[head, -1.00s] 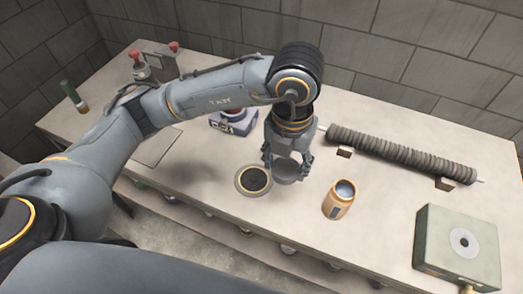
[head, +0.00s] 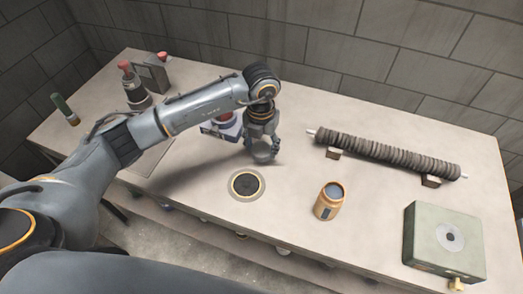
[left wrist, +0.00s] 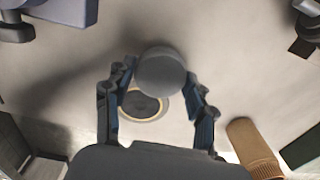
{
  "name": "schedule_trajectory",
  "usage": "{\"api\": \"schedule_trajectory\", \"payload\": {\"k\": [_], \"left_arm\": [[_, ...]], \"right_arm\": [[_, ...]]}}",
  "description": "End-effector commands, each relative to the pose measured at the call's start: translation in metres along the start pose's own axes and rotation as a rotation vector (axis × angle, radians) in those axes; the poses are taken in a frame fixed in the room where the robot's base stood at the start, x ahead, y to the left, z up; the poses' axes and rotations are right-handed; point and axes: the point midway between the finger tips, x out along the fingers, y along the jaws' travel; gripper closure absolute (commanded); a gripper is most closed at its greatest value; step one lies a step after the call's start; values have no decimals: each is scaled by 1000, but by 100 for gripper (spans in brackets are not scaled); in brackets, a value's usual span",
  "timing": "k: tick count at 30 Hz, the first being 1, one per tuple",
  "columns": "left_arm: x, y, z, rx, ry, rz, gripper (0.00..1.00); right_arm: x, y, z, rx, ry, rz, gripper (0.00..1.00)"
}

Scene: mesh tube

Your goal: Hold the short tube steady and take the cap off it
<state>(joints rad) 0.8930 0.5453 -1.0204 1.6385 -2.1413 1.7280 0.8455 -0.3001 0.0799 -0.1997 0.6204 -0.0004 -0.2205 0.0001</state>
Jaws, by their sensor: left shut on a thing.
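My left gripper (head: 262,148) is shut on a grey round piece that looks like a cap, held above the table behind the round dark spot. The piece (left wrist: 161,72) shows in the left wrist view between the two blue-grey fingers. My right gripper is not in view.
A round dark pad with a tan ring (head: 247,184) lies near the front edge. A long ribbed tube (head: 385,154) rests on blocks at the back right. A green box (head: 440,245) stands at the right. A blue-white device (head: 222,128) is just left of my gripper.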

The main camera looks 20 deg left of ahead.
Motion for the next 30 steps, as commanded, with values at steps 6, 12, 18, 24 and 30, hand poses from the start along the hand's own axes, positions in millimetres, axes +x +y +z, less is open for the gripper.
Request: {"api": "schedule_trajectory", "payload": {"k": [6,12,18,24,30], "left_arm": [[26,-1,-2,2,3,-1,82],[26,-1,-2,2,2,-1,82],[29,-1,-2,1,2,-1,30],[29,-1,-2,1,2,-1,22],[27,-1,-2,1,2,-1,22]], "right_arm": [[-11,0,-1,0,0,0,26],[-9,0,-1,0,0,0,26],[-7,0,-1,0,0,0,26],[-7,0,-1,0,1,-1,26],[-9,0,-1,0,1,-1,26]]}}
